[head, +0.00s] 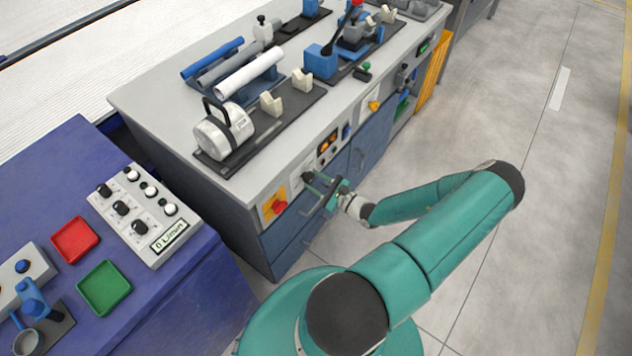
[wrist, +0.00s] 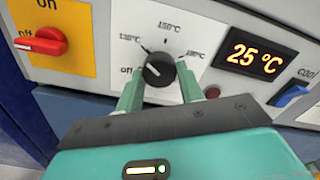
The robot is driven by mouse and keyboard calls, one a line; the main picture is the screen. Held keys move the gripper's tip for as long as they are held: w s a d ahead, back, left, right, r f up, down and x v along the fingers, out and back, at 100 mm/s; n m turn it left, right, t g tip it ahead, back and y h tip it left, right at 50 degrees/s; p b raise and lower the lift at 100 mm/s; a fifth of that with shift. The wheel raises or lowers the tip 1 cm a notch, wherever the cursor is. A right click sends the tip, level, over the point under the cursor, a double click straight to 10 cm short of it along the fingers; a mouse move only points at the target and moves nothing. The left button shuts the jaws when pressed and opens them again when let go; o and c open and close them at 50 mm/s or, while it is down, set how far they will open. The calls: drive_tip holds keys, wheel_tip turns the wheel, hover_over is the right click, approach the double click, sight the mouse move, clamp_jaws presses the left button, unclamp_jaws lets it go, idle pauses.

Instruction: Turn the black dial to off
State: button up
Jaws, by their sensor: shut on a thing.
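The black dial (wrist: 159,71) sits on a white plate on the cabinet front, with marks for off, 130, 150 and 180 °C around it. The white line on the dial points to the upper left, away from the off mark at its left; the exact setting is hard to read. My gripper (wrist: 159,78) has one green finger on each side of the dial and is shut on it. In the head view my gripper (head: 318,185) is at the cabinet front, and the dial (head: 307,176) shows just beyond the fingers.
A red switch (wrist: 42,42) on a yellow plate is left of the dial. A display (wrist: 255,54) reading 25 °C and a blue rocker switch (wrist: 288,95) are to the right. A grey worktop (head: 150,110) with pipes and fixtures is above. The floor (head: 540,150) at right is clear.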

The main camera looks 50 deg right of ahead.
drive_tip(key=n, duration=1.2)
drive_tip(key=shift+d+r+n, duration=0.1)
drive_tip(key=shift+r+n, duration=0.05)
drive_tip(key=shift+n, duration=0.15)
idle(0.3)
drive_tip(key=o, duration=1)
drive_tip(key=shift+s, duration=0.1)
drive_tip(key=s+d, duration=0.1)
drive_tip(key=s, duration=1.2)
drive_tip(key=shift+s, duration=0.3)
